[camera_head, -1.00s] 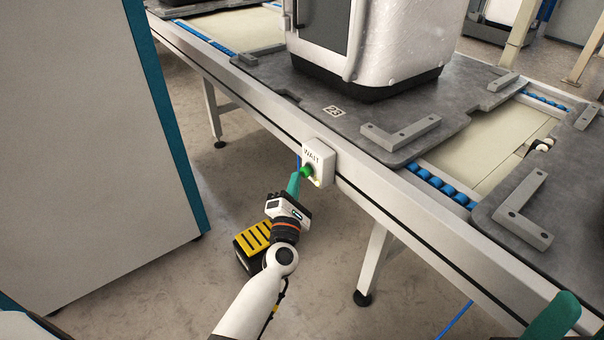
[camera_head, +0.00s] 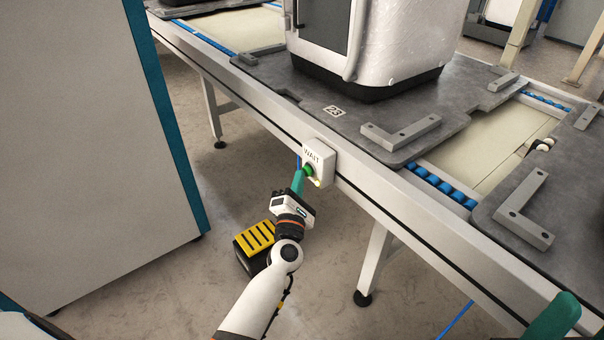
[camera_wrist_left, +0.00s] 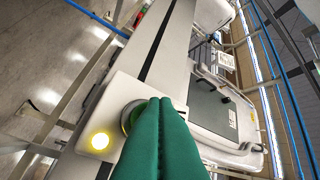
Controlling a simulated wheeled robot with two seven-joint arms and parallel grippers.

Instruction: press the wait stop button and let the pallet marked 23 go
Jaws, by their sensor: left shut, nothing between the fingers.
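The white WAIT box (camera_head: 319,159) is fixed to the side rail of the conveyor. Its round green button (camera_head: 309,170) also shows in the left wrist view (camera_wrist_left: 127,117), partly hidden by my fingers. A lit yellow lamp (camera_wrist_left: 99,141) sits beside the button. My left gripper (camera_head: 300,177) is shut and empty, with its green fingertips at the button; I cannot tell whether it is pushed in. The grey pallet (camera_head: 275,74) marked 23 (camera_head: 334,111) lies on the conveyor and carries a large white machine (camera_head: 400,45). Green fingers of my right gripper (camera_head: 556,318) show at the lower right edge.
Another grey pallet (camera_head: 570,215) with an angled bracket lies further right on the conveyor, beyond a gap with blue rollers (camera_head: 440,184). A tall grey cabinet (camera_head: 85,150) with a blue edge stands at the left.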

